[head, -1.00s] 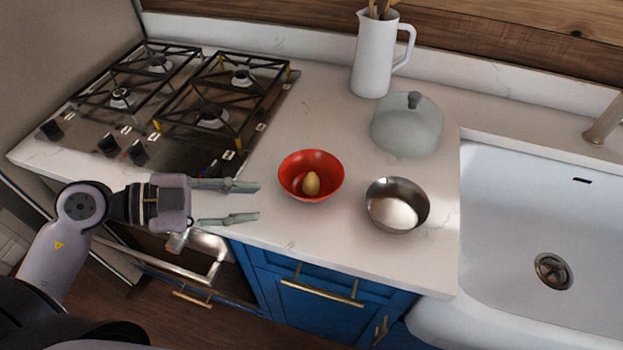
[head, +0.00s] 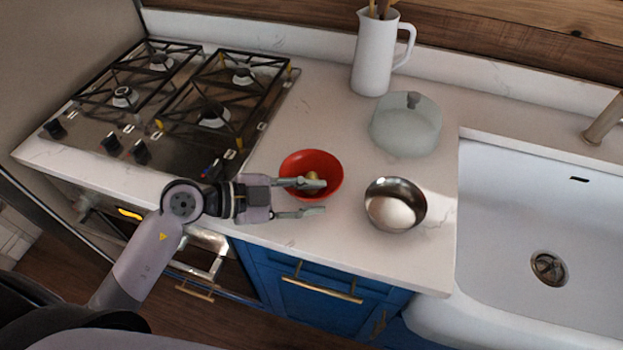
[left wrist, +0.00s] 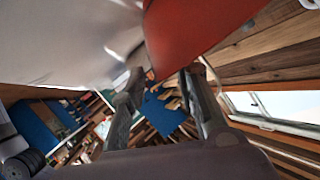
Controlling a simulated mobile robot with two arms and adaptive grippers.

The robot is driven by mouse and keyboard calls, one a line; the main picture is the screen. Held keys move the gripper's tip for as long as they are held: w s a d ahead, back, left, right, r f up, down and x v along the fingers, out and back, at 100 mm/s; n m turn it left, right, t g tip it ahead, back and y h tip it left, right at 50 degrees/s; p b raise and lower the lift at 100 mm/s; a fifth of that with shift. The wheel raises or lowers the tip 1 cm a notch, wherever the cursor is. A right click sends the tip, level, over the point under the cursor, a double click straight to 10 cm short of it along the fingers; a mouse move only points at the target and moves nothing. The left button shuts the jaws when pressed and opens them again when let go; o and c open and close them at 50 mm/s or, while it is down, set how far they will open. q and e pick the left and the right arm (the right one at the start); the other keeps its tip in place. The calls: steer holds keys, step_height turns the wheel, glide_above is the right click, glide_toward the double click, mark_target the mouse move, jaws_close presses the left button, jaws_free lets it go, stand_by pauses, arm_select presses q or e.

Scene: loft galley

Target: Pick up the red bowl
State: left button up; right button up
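The red bowl (head: 327,164) stands upright on the white counter, with a yellowish egg-shaped thing (head: 312,175) inside it. My left gripper (head: 318,198) is open. In the head view, one finger overlaps the bowl's front part and the other lies in front of the bowl, over the counter. In the left wrist view the bowl (left wrist: 190,25) fills the upper middle, beyond the two spread fingers (left wrist: 165,98). I cannot tell if a finger touches the bowl. My right gripper is not in view.
A steel bowl (head: 395,205) stands close to the right of the red bowl. Behind are a glass dome (head: 406,128) and a white jug (head: 373,55) with utensils. A gas stove (head: 170,110) is at left, a white sink (head: 530,190) at right.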

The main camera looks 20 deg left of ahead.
arm_select(q)
steer(key=shift+w+d+f, duration=0.1)
steer(key=shift+w+d, duration=0.05)
steer(key=shift+d, duration=0.1)
steer(key=shift+c, duration=0.4)
jaws_close()
